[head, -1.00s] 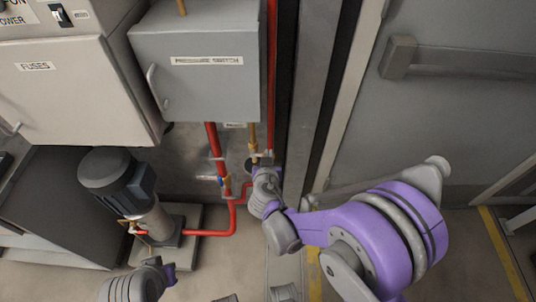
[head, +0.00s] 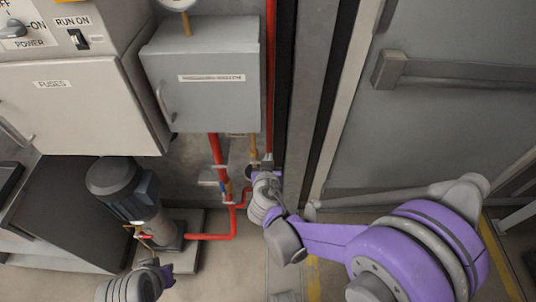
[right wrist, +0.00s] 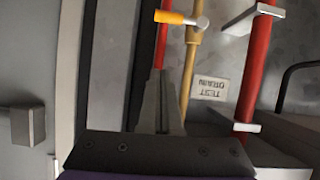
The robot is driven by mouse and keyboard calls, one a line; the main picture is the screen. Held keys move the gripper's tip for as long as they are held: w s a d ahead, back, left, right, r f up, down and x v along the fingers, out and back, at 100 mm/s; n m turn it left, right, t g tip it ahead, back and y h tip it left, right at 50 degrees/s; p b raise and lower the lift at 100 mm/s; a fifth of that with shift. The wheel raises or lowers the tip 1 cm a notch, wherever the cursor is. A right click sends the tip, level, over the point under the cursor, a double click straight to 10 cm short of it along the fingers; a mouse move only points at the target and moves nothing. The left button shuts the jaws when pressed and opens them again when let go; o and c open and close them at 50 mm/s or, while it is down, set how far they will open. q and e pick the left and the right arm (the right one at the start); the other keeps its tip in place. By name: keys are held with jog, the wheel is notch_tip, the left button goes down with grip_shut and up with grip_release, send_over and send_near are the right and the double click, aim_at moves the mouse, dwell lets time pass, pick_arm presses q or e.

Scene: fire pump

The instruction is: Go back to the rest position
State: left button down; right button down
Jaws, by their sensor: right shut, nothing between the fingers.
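My right gripper (head: 267,158) is shut and empty, in front of the wall pipes below the grey switch box. In the right wrist view its closed fingers (right wrist: 158,75) point up the picture, beside the brass pipe (right wrist: 188,75) and apart from the yellow valve handle (right wrist: 175,17). An upside-down "TEST DRAIN" label (right wrist: 210,87) is to the right of the fingers. My left gripper (head: 165,271) shows only partly at the bottom left, near the pump; its fingers are not clear.
The grey switch box (head: 205,100) and cream fuse cabinet (head: 75,105) overhang the dark pump (head: 125,190). Red pipes (head: 218,150) run down the wall. A grey door with a push bar (head: 450,72) is at right. Some floor (head: 225,275) is clear.

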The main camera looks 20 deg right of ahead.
jog(key=v, duration=0.5)
jog(key=shift+s+d, duration=0.1)
jog(key=shift+d, duration=0.05)
jog(key=shift+d+r+p, duration=0.1)
jog(key=shift+p, duration=0.2)
jog(key=s+d+r+g+p, duration=0.4)
jog(key=s+d, duration=0.2)
jog(key=s, duration=0.1)
jog(key=s+a+r+n+g+y+p, duration=0.1)
jog(key=s+r+n+g+y+p, duration=0.1)
jog(key=s, duration=0.9)
notch_tip(320, 180, up, 2)
jog(key=shift+a+r+n+g+y+p, duration=0.2)
jog(key=shift+n+g+y+p, duration=0.25)
jog(key=shift+y+p, duration=0.6)
jog(key=shift+s, duration=0.2)
